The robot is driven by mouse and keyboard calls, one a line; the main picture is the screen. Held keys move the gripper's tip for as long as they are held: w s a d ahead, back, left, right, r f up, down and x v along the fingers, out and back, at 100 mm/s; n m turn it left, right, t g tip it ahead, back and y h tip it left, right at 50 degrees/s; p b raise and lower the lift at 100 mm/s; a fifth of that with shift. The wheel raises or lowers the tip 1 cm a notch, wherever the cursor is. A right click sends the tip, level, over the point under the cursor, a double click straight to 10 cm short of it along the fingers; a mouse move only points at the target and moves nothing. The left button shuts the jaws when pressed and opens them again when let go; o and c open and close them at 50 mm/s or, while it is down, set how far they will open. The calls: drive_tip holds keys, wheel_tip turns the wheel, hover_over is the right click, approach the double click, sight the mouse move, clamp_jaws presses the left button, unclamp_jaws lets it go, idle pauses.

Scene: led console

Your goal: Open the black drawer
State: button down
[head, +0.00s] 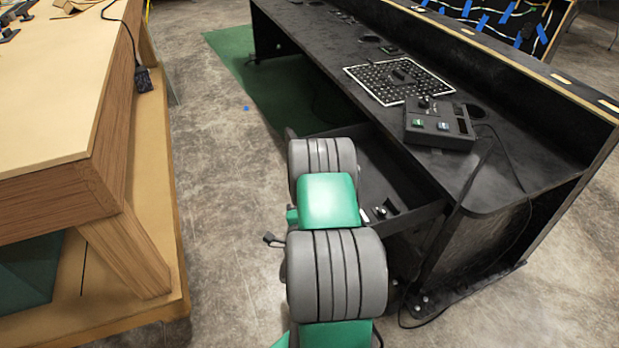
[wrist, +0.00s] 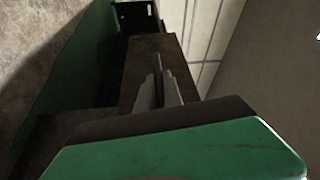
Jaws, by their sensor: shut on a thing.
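The black drawer (head: 378,168) is pulled out from under the black console desk in the head view, its dark inside showing. A few small items (head: 384,210) are at its near right end. My arm covers the drawer's front, so the handle and my gripper are hidden in the head view. In the wrist view my gripper (wrist: 158,84) has its grey fingers close together against a dark brown-black surface, which looks like the drawer front. It is shut on a part of the drawer, though the exact grip is too dark to make out.
The console desk (head: 480,178) carries a button box (head: 438,124) and a black-and-white patterned board (head: 398,80). A wooden workbench (head: 60,110) stands at left. Bare concrete floor (head: 222,190) lies between them, with a green mat (head: 235,50) farther back. A cable hangs at the desk's right end.

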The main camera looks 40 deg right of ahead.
drive_tip(key=shift+w+a, duration=0.25)
drive_tip(key=shift+a, duration=0.1)
drive_tip(key=shift+d, duration=0.1)
drive_tip(key=c, duration=1.5)
unclamp_jaws()
drive_tip(key=b+v, duration=0.1)
drive_tip(key=v, duration=0.6)
drive_tip(key=shift+s+a, duration=0.3)
